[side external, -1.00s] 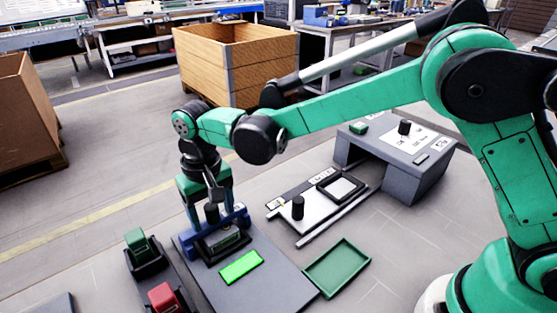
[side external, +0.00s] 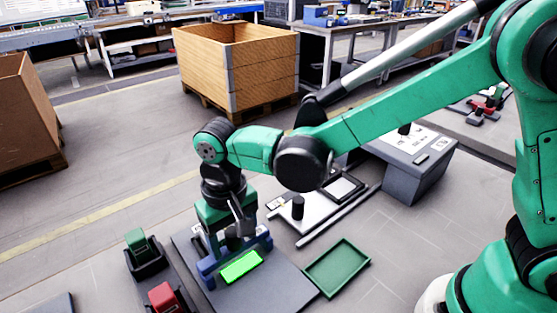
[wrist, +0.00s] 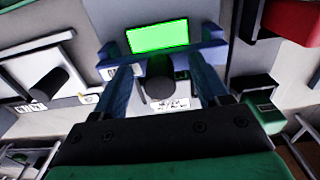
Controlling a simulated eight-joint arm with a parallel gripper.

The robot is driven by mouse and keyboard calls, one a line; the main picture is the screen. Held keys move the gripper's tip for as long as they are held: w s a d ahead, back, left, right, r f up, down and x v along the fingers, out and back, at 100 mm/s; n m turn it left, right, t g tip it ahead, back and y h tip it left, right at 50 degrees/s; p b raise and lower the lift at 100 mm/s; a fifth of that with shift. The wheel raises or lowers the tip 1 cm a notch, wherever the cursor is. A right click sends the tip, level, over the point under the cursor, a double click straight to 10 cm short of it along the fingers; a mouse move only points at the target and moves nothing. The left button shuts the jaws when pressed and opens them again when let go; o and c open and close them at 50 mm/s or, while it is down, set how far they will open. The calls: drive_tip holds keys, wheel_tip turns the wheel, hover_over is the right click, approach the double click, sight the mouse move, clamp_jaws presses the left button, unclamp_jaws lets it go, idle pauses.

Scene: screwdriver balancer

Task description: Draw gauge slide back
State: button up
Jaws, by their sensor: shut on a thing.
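My gripper (side external: 236,255) points down over a dark grey plate (side external: 283,288) at the front, its blue fingers spread around a dark knob. The knob (wrist: 159,84) shows between the fingers in the wrist view, and a blue crossbar (wrist: 212,54) lies at the fingertips. I take the knob and its carriage as the gauge slide; the exact contact is hidden by the fingers. A bright green panel (side external: 241,266) lies on the plate right beside the crossbar, and it also shows in the wrist view (wrist: 158,36).
A white plate with a black knob (side external: 298,207) and frame stands behind, with an empty green tray (side external: 337,267) to the right. A grey block (side external: 415,172) stands farther back. Green (side external: 139,242) and red (side external: 164,297) pieces sit in dark holders at left.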

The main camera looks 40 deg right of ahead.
drive_tip(key=shift+s+a+f, duration=0.1)
drive_tip(key=shift+s, duration=1.95)
drive_tip(key=shift+s+a+f, duration=0.1)
drive_tip(key=shift+s, duration=1.9)
drive_tip(key=o, duration=0.8)
drive_tip(key=r, duration=0.7)
drive_tip(key=shift+d, duration=0.2)
drive_tip(key=w+d+t, duration=0.1)
drive_tip(key=d+t, duration=0.1)
drive_tip(key=d, duration=0.3)
drive_tip(key=w+d+r+t, duration=0.1)
drive_tip(key=d+t, duration=0.1)
drive_tip(key=d, duration=0.4)
drive_tip(key=w+d+t, duration=0.1)
drive_tip(key=d+t, duration=0.1)
drive_tip(key=d, duration=0.4)
drive_tip(key=shift+w+r+t, duration=0.25)
drive_tip(key=shift+t, duration=0.05)
